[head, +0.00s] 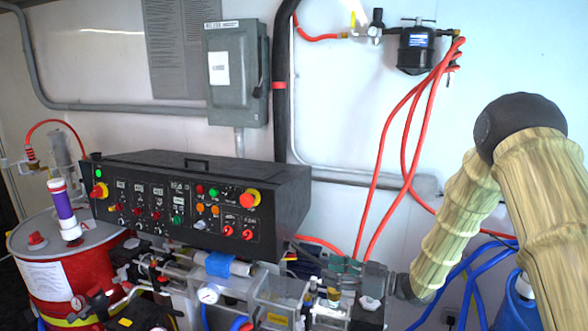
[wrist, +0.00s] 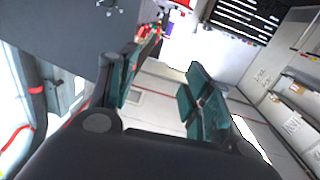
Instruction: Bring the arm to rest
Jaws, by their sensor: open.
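My arm, in a ribbed tan sleeve, comes down from the upper right of the head view to the dark wrist. My gripper (head: 343,265) shows small there, with green finger pads, in front of the wall and close to the proportioner's lower fittings. In the wrist view my gripper (wrist: 160,78) is open. Its two green-padded fingers stand well apart and nothing is between them. Whether the gripper touches any fitting cannot be told.
The black control panel (head: 200,205) with knobs stands left of my gripper. A red drum (head: 90,285) is at far left. Red hoses (head: 405,150) hang from a black filter (head: 415,50) behind the arm. Blue hoses (head: 470,275) lie at lower right. A grey electrical box (head: 237,75) is on the wall.

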